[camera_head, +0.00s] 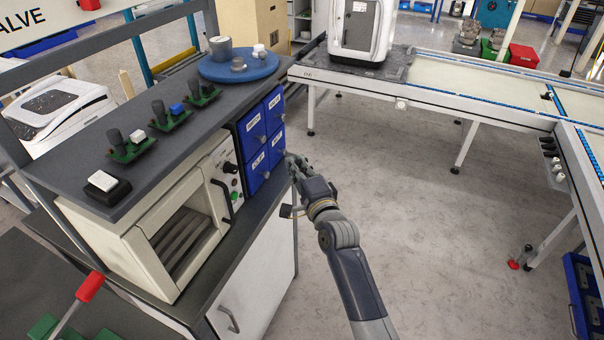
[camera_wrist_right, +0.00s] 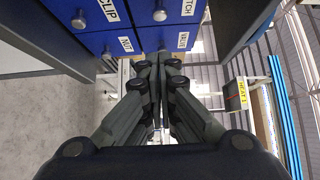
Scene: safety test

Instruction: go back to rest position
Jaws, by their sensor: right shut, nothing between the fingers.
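My right gripper (camera_head: 296,165) is in front of the blue drawer unit (camera_head: 262,135), close to its right side in the head view. In the right wrist view the fingers of my right gripper (camera_wrist_right: 157,62) are together with nothing between them. The drawers above and beyond the fingertips carry white labels and round knobs; whether a fingertip touches them I cannot tell. My left gripper does not show in the head view.
An oven with its front open (camera_head: 185,235) stands on the dark bench. Several green boards (camera_head: 131,148) and a round blue stand (camera_head: 238,66) sit on the shelf above. A conveyor (camera_head: 470,85) is at the back right. The floor (camera_head: 420,240) between is clear.

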